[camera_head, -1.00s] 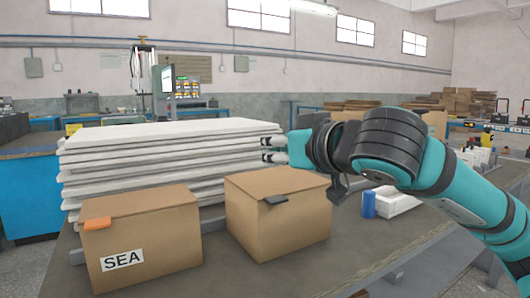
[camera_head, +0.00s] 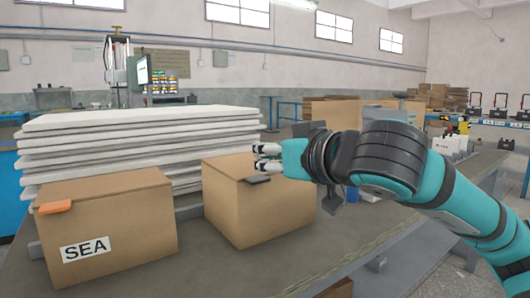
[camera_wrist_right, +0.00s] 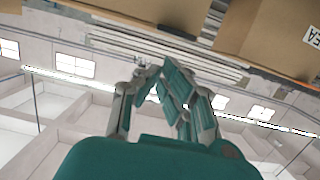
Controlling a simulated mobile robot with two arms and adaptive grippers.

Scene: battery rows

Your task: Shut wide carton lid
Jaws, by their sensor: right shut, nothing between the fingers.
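A brown carton (camera_head: 105,230) with an SEA label and an orange tab (camera_head: 55,207) stands at the left of the table, and its lid looks flat and shut. A second brown carton (camera_head: 245,215) with a dark tab (camera_head: 257,180) stands right of it, and its lid also looks down. The left one looks wider. My right gripper (camera_head: 268,157) is shut and empty, just above the back right of the second carton's lid in the head view; contact cannot be told. The right gripper's fingers (camera_wrist_right: 168,85) also show in the wrist view. My left gripper is out of view.
A stack of white boards (camera_head: 130,140) lies behind the cartons. The grey table (camera_head: 290,262) is bare in front of the second carton. White items and a blue piece lie partly behind my right arm.

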